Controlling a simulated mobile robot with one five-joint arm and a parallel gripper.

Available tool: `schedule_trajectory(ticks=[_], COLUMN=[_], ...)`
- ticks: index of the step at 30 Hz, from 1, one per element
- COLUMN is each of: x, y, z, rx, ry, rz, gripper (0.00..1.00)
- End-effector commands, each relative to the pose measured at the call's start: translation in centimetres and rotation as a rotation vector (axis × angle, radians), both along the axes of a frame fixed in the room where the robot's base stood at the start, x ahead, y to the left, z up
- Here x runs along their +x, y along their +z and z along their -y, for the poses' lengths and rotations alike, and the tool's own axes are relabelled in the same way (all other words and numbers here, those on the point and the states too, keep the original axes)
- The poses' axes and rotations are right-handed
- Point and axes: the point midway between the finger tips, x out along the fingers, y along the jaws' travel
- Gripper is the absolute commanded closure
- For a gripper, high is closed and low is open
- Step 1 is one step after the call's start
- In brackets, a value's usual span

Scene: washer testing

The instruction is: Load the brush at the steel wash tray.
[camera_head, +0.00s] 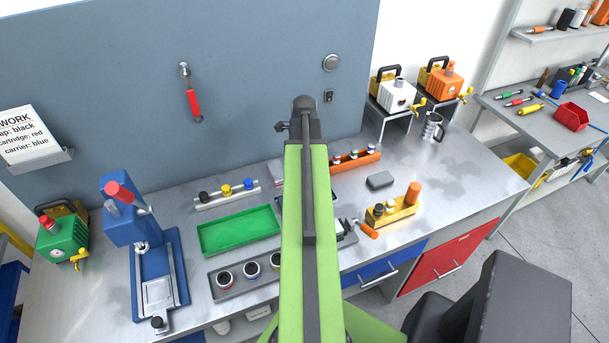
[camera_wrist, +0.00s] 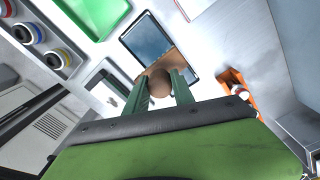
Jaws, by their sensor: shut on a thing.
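In the wrist view, my gripper (camera_wrist: 160,87) has its two green fingers closed on the brown, rounded handle end of the brush (camera_wrist: 158,80). The handle hides most of the brush, and its bristles cannot be made out. The steel wash tray (camera_wrist: 149,38) lies just beyond the fingers, with a thin bright rim and a dark, reflective inside. The brush overlaps the tray's near part in this view; I cannot tell whether it touches the tray. In the head view, my green arm hides the gripper and the brush.
A green tray (camera_head: 238,232) and a holder with several cups (camera_head: 222,278) lie left of my arm. An orange rack (camera_head: 356,160) is right of it, also close to my gripper in the wrist view (camera_wrist: 238,86). A yellow block (camera_head: 391,211) stands near the bench front.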

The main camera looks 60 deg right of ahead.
Motion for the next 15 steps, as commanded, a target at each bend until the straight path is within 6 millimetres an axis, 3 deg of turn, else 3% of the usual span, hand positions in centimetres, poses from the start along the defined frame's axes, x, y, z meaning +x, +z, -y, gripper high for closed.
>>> schedule_trajectory(ticks=[8,15], x=[-0.8,-1.1], y=[-0.6,-2.8], z=[0.6,0.9], rx=[0.000,0.000], ry=[-0.016,-0.022], rz=[0.000,0.000], gripper=[1.00,1.00])
